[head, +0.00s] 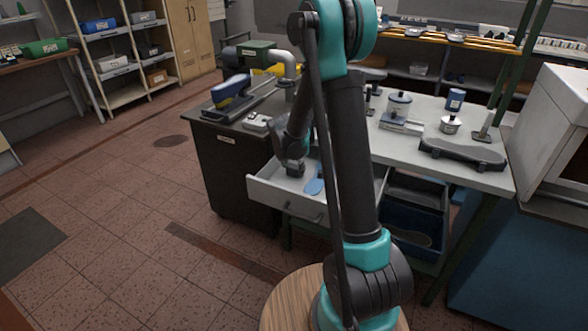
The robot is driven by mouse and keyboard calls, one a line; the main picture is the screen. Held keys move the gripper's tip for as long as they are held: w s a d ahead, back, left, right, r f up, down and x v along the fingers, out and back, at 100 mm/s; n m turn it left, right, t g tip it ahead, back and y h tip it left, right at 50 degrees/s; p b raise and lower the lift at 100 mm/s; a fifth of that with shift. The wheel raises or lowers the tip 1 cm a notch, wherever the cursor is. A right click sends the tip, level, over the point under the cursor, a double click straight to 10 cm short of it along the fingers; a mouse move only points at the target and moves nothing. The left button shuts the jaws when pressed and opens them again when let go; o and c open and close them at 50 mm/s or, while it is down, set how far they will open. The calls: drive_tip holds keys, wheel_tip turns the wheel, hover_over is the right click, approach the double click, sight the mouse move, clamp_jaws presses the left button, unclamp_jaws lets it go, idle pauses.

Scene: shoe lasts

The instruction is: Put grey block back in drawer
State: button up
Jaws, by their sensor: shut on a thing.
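The white drawer (262,194) is pulled open under the workbench, with its front toward me. My gripper (293,166) points down over the left part of the drawer. It is shut on what looks like the grey block (295,171), a small dark-grey shape at its fingertips. The block is low, at or just above the drawer floor; I cannot tell if it touches. A blue flat object (314,186) lies in the drawer to the right of the gripper. My arm hides the drawer's right part.
The workbench top (425,170) above holds a dark tray-like stand (461,154), tins and a blue-topped container (399,104). A dark cabinet (237,172) with machines stands left of the drawer. A blue bin (414,225) sits below right.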

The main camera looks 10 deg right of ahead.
drive_tip(key=shift+f, duration=0.2)
drive_tip(key=o, duration=1.2)
drive_tip(key=v, duration=1.2)
drive_tip(key=shift+r, duration=0.15)
drive_tip(key=shift+w, duration=0.1)
